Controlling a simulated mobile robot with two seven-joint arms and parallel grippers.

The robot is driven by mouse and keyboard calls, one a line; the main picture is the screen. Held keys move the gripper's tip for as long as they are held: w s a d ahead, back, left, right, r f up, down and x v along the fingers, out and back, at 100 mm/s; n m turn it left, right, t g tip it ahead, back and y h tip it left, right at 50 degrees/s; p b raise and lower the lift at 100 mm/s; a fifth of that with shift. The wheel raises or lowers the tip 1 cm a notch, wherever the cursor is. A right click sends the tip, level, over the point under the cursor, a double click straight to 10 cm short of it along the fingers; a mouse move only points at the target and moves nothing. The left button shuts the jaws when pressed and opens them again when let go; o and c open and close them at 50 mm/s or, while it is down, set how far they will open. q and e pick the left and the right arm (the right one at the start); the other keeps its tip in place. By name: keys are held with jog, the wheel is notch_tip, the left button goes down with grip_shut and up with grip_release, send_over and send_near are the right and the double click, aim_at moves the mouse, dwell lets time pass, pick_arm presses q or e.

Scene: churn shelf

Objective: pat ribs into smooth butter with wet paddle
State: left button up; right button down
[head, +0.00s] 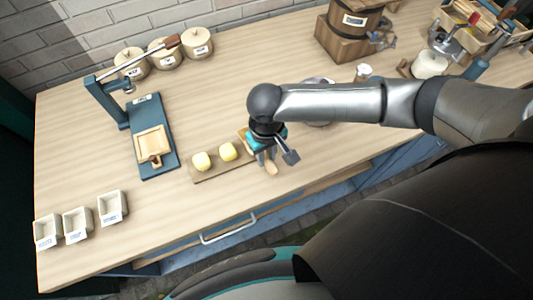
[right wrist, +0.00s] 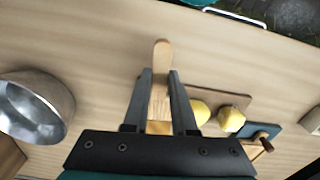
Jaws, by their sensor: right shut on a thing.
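My right gripper (head: 267,160) points down at the right end of a small wooden board (head: 206,176). It is shut on a wooden paddle (head: 271,169); in the right wrist view the paddle (right wrist: 160,65) lies between the two fingers with its rounded end beyond them. The rest of the paddle is partly hidden by the gripper. Two pale yellow butter lumps, a left one (head: 202,161) and a right one (head: 228,151), sit on the board just left of the gripper, apart from it. Ribs on them are too small to tell. My left gripper is not in view.
A blue lever press (head: 165,168) stands left of the board. Three lidded pots (head: 165,58) are behind, and small white boxes (head: 77,223) at the front left. A metal bowl (right wrist: 38,105) is partly behind my arm. A wooden churn (head: 350,30) stands at the back.

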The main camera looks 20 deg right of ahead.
jog(key=shift+s+f+p, duration=0.2)
jog(key=shift+p, duration=0.3)
dwell(1.6)
jog(key=r+p, duration=0.7)
jog(key=p, duration=0.2)
jog(key=shift+w+r, duration=0.15)
jog(key=shift+w, duration=0.05)
dwell(0.3)
jog(key=shift+f+b, duration=1.55)
jog(key=shift+f, duration=1.1)
jog(key=shift+f+b, duration=0.4)
jog(key=shift+f, duration=0.45)
jog(key=shift+s+f+p, duration=0.1)
jog(key=shift+p, duration=0.2)
dwell(0.7)
